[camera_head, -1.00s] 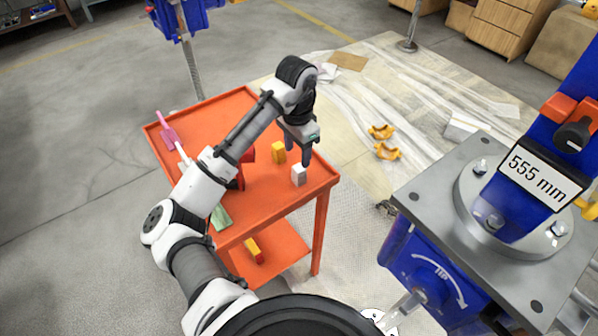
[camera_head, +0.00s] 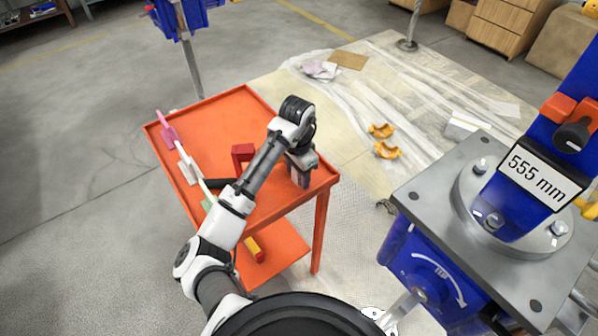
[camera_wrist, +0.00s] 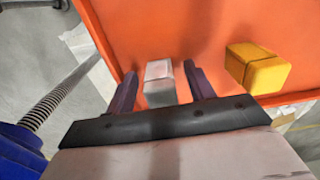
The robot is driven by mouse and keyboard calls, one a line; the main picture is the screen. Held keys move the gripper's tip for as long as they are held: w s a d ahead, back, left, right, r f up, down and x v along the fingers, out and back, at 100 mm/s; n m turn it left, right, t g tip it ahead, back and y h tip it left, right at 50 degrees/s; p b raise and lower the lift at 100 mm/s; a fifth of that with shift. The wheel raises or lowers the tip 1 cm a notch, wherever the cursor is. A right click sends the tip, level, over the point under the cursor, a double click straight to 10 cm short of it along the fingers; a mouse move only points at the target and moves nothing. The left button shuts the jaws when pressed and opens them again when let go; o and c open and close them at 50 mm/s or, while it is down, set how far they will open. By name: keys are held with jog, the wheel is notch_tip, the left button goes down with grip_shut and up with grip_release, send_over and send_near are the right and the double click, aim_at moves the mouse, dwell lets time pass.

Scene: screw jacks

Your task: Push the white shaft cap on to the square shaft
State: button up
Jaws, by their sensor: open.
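The white shaft cap (camera_wrist: 159,80) is a small pale block on the orange cart top. In the wrist view it stands between the two fingers of my gripper (camera_wrist: 160,78), with visible gaps on both sides. In the head view my gripper (camera_head: 301,180) is low over the cart's near right corner, its fingers reaching down around the cap, which is mostly hidden there. My gripper is open. A light grey shaft (camera_head: 408,303) sticks out of the blue screw jack housing (camera_head: 425,268) at the lower right, bare at its end.
A yellow block (camera_wrist: 257,68) lies close beside the right finger. The orange cart (camera_head: 215,125) also carries a red block (camera_head: 242,154), a pink-handled tool (camera_head: 167,130) and a dark bar. The grey jack plate (camera_head: 530,275) stands right of the cart, with a floor gap between.

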jog(key=c, duration=1)
jog(key=shift+r, duration=0.1)
jog(key=shift+c, duration=0.2)
